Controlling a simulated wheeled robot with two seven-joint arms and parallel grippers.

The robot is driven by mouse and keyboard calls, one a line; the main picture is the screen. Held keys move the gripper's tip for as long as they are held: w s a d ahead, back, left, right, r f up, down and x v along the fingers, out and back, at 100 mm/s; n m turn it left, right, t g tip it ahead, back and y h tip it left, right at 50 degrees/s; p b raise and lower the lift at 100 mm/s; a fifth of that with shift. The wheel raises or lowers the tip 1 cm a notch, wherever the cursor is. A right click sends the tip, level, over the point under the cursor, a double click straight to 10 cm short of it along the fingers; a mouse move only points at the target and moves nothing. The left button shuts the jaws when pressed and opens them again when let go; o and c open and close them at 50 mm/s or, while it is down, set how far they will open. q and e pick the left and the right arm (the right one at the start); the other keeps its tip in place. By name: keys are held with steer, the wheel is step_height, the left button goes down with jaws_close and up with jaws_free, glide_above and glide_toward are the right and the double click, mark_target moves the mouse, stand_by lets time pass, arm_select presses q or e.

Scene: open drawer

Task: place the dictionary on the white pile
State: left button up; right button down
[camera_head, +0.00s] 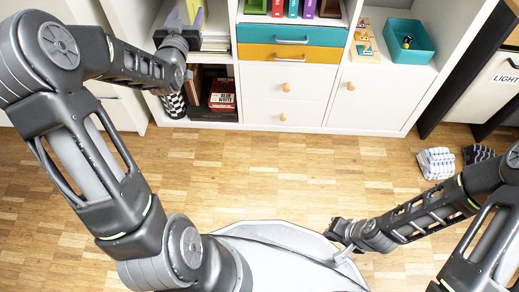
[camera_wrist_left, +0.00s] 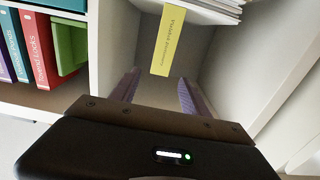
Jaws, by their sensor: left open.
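The dictionary is a yellow book with lettering on its spine (camera_wrist_left: 169,40). It stands between the two spread fingers of my left gripper (camera_wrist_left: 160,80) in the left wrist view, ahead of the palm. The fingers look open, and I cannot tell if they touch it. In the head view, my left gripper (camera_head: 184,20) reaches into the upper left shelf compartment, where a yellow part of the dictionary (camera_head: 198,20) shows. The white pile (camera_head: 216,31) lies beside it to the right and also shows in the left wrist view (camera_wrist_left: 205,9). My right gripper (camera_head: 342,233) is low and away from the shelf; its jaws are unclear.
Colored books (camera_wrist_left: 40,45) stand in the neighboring compartment behind a divider. A teal drawer (camera_head: 292,35) and an orange drawer (camera_head: 289,53) are right of the pile. Red books (camera_head: 222,95) lie below. A teal box (camera_head: 406,40) stands right.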

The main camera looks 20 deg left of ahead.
arm_select(q)
steer(key=s+d+f+g+h, duration=0.35)
steer(key=d+f, duration=0.65)
steer(key=f, duration=0.4)
steer(key=s+d+f+g+h, duration=0.3)
steer(key=d+f+g, duration=0.1)
steer(key=d+f, duration=0.8)
steer(key=s+d+f+g+h, duration=0.1)
steer(key=s+d+f+g, duration=0.3)
steer(key=s+d+f, duration=0.3)
steer(key=s+d+f+m+g+h, duration=0.1)
steer(key=s+d+f+g, duration=0.3)
steer(key=s, duration=1.2)
steer(key=d+f+h, duration=0.1)
steer(key=d+f, duration=0.2)
steer(key=f, duration=0.1)
steer(key=shift+d, duration=0.35)
